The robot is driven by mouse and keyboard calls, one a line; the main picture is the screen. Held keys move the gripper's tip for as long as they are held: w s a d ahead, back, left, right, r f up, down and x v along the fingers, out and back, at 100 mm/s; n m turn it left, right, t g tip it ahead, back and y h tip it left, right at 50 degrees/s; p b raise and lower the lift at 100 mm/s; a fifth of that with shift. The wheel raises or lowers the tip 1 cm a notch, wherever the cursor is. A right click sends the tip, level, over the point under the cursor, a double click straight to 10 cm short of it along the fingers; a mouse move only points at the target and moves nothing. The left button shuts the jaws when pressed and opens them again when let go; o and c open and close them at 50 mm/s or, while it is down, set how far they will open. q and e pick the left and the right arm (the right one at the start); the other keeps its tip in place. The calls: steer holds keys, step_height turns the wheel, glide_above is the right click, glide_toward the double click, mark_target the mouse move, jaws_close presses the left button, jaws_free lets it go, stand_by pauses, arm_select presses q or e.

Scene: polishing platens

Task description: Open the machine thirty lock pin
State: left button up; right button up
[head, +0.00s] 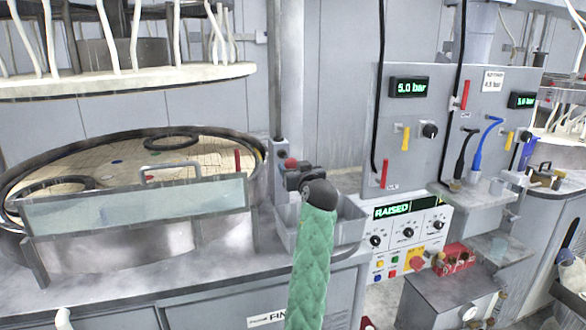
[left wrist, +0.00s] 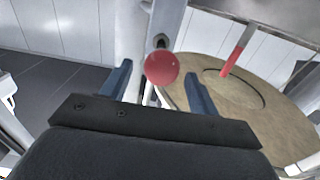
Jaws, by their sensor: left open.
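A red ball knob (head: 290,162), which looks like the lock pin's head, is on a grey post beside the round polishing machine on the left. In the left wrist view the red knob (left wrist: 162,67) shows close up, with a dark stem behind it. My left gripper (head: 299,178) is a small dark shape at the knob, partly hidden by my green-sleeved arm. In the left wrist view its two blue fingers (left wrist: 158,80) stand apart, one on each side of the knob. I cannot tell whether they touch it. No machine number is readable.
A clear guard with a handle (head: 170,171) fronts the round platen (head: 110,165). A red upright rod (head: 238,161) stands at its right edge. A grey tray (head: 348,228) is below the knob. A control panel reading RAISED (head: 408,236) is at right.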

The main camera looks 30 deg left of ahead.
arm_select(q)
steer(key=shift+b+v, duration=0.6)
steer(key=shift+v, duration=2.1)
arm_select(e)
steer(key=shift+w+a+f, duration=0.15)
steer(key=shift+a+f, duration=0.05)
steer(key=shift+a, duration=0.2)
steer(key=shift+w+a+f, duration=0.1)
steer(key=shift+a+f, duration=0.05)
steer(key=shift+a, duration=0.25)
steer(key=shift+y, duration=0.3)
